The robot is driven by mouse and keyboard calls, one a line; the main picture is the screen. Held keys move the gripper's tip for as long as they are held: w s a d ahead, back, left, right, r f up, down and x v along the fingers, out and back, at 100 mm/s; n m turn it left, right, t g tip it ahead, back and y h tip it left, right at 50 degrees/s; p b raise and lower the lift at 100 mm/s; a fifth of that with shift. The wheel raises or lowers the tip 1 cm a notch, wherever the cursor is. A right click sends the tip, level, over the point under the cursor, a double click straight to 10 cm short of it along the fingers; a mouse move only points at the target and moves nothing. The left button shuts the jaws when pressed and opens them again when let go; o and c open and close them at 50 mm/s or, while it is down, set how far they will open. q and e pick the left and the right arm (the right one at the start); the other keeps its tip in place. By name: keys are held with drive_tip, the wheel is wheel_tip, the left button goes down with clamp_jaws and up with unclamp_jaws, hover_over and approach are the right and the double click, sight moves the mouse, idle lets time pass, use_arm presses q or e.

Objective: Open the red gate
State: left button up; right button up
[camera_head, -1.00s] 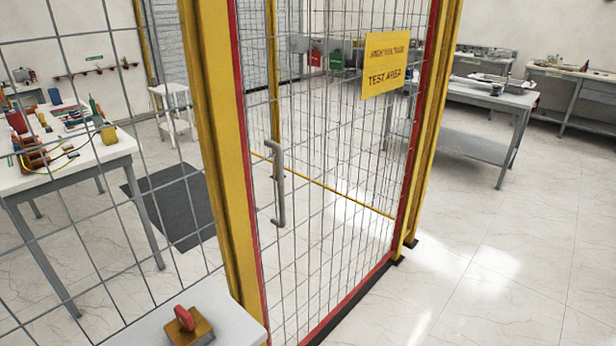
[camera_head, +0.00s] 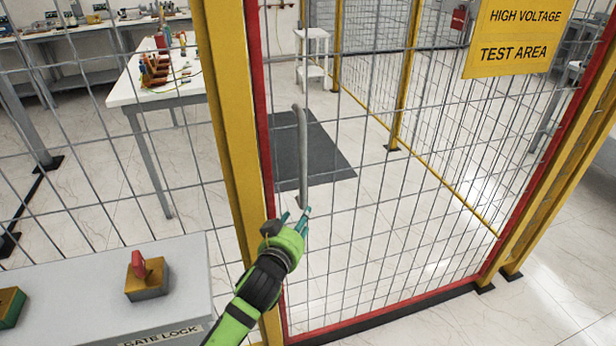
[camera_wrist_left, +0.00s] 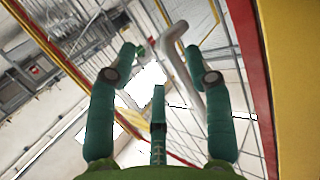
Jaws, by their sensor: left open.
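The red-framed mesh gate (camera_head: 263,110) stands shut between yellow posts in the head view. Its grey vertical handle (camera_head: 301,155) is on the left side of the gate. My left gripper (camera_head: 295,215) is open just below the handle's lower end. In the left wrist view the handle (camera_wrist_left: 184,62) shows between and beyond the open fingers of my left gripper (camera_wrist_left: 166,62), nearer the right finger. Whether any finger touches the handle I cannot tell. My right gripper is not in view.
A grey box (camera_head: 185,262) labelled "GATE LOCK" with a red switch (camera_head: 139,265) stands at the lower left. A yellow "HIGH VOLTAGE TEST AREA" sign (camera_head: 518,38) hangs on the gate. A white table (camera_head: 125,92) stands behind the mesh. Floor right of the gate is clear.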

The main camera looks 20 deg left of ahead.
sight(304, 169)
use_arm(q)
drive_tip(key=r+t, duration=0.1)
drive_tip(key=r, duration=0.7)
drive_tip(key=r+t, duration=0.1)
drive_tip(key=r, duration=0.2)
drive_tip(key=shift+s+a+r+n+t, duration=0.15)
drive_tip(key=shift+s+r+n+t, duration=0.15)
drive_tip(key=shift+r+n, duration=0.1)
drive_tip(key=w+p, duration=0.1)
drive_tip(key=w, duration=0.5)
drive_tip(key=shift+w+f+p, duration=0.15)
drive_tip(key=shift+w+p, duration=0.15)
drive_tip(key=shift+w, duration=0.1)
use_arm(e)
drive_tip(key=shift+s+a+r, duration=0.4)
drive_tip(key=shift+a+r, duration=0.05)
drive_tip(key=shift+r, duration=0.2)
use_arm(q)
clamp_jaws()
